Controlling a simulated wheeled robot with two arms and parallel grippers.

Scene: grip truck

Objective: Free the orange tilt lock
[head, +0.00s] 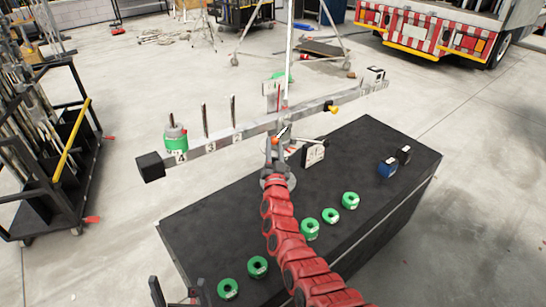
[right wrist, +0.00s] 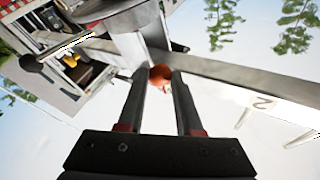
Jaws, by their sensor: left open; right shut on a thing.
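The orange tilt lock (head: 275,141) is a small knob at the middle of a tilted grey beam (head: 255,127). In the right wrist view the orange knob (right wrist: 159,76) sits between the fingertips of my right gripper (right wrist: 160,82), which is shut on it. In the head view my right gripper (head: 274,150) reaches up to the beam's middle at the end of the red arm and partly covers the knob. My left gripper (head: 178,292) is at the bottom edge, open and empty, partly cut off by the frame.
The beam carries upright pegs, a green-and-grey weight (head: 176,140) and a black end block (head: 150,166). A yellow knob (head: 330,107) is on its right side. Several green rings (head: 310,229) and a blue block (head: 387,168) lie on the black table (head: 400,215). A rack (head: 50,150) stands left.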

